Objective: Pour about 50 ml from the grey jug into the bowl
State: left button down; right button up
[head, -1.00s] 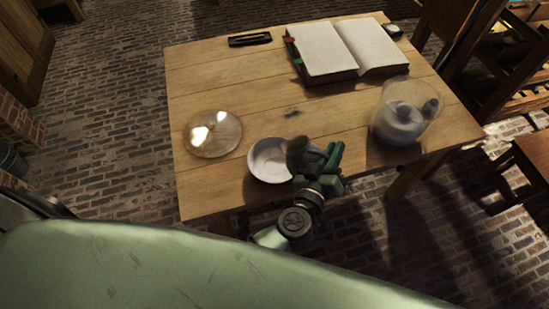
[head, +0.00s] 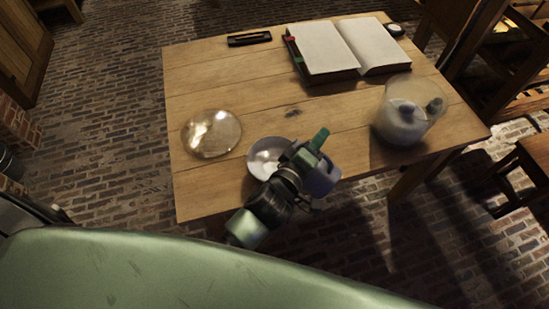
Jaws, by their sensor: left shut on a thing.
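The white bowl (head: 256,167) stands on the table near its front edge, its right side partly hidden by my left arm. My left gripper (head: 312,154), with green fingers, is shut on the grey jug (head: 322,180). It holds the jug just right of the bowl, by the table's front edge. The jug looks roughly upright, and my gripper and wrist hide part of it. A bright patch shows inside the bowl; I cannot tell how much liquid is there. My right gripper is not in view.
A clear glass jar (head: 418,92) with grey parts inside stands at the right of the wooden table (head: 230,85). A clear glass dome or disc (head: 211,134) lies left of the bowl. An open book (head: 325,52) and a dark case (head: 249,39) lie at the back. The table's middle is clear.

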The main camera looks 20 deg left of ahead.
aim_at(300, 140)
pick_arm(q)
jog(key=shift+a, duration=0.1)
jog(key=shift+w+a+r+p, duration=0.1)
jog(key=shift+a+r+p, duration=0.15)
jog(key=shift+p, duration=0.1)
jog(key=shift+w+a+r+n+p, duration=0.25)
jog(key=shift+a+n+p, duration=0.15)
jog(key=shift+a+p, duration=0.25)
jog(key=shift+w+a+r+n+p, duration=0.2)
jog(key=shift+a+n+p, duration=0.2)
jog(key=shift+a+p, duration=0.25)
jog(key=shift+a+f, duration=0.1)
jog(key=shift+f, duration=0.05)
jog(key=shift+w+a, duration=0.1)
jog(key=shift+a, duration=0.05)
jog(key=shift+w+a+f+n+h, duration=0.1)
jog(key=shift+a+f+n+h, duration=0.1)
jog(key=shift+n+h, duration=0.15)
jog(key=shift+a+n+p, duration=0.3)
jog(key=shift+n+p, duration=0.05)
jog(key=shift+p, duration=0.05)
jog(key=shift+w+a, duration=0.1)
jog(key=shift+w+a+f, duration=0.1)
jog(key=shift+a+f, duration=0.1)
jog(key=shift+f, duration=0.05)
